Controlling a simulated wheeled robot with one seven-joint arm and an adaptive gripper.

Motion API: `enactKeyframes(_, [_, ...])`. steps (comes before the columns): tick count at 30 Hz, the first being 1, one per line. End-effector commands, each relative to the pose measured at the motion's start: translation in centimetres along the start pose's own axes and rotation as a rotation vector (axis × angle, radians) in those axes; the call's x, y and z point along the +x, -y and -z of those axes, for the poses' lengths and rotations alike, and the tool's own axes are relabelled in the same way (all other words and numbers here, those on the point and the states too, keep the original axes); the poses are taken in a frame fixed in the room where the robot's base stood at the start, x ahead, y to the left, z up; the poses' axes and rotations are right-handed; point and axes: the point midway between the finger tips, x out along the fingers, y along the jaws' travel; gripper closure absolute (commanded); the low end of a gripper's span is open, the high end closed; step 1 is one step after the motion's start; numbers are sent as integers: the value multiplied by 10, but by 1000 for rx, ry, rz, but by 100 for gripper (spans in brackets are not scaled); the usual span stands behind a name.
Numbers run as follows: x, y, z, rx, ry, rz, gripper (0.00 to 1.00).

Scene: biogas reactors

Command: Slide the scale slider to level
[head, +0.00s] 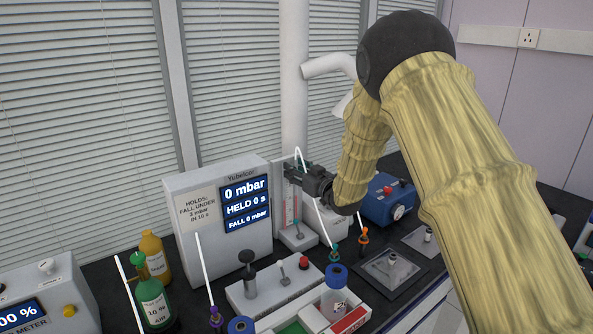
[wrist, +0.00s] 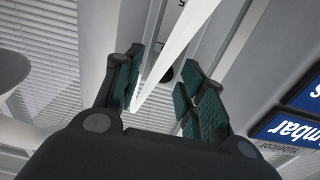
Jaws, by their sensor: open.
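The scale (head: 288,212) is a light upright panel with a red line, on a small base right of the Tubelcor box. My gripper (head: 291,170) is at the upper part of this panel, and it hides much of it. In the wrist view, my gripper (wrist: 161,100) is open, with teal pads on both fingers. A dark round spot (wrist: 168,74), perhaps the slider's knob, shows beyond the gap between the fingers. I cannot tell whether the fingers touch it. A white tube (wrist: 180,45) crosses in front of this gap.
The Tubelcor box (head: 183,196) reads 0 mbar and stands close left of the scale. A blue device (head: 377,207) stands to the right. Thin white tubes, bottles such as the green one (head: 153,303), and a valve block (head: 270,288) crowd the bench front.

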Motion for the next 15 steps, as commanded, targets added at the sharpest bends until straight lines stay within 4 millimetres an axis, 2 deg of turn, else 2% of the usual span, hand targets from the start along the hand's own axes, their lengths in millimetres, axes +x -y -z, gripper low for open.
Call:
enactKeyframes(5, [-14,0,0,0,0,0,60])
enactKeyframes(15, [-74,-1,0,2,1,-1,60])
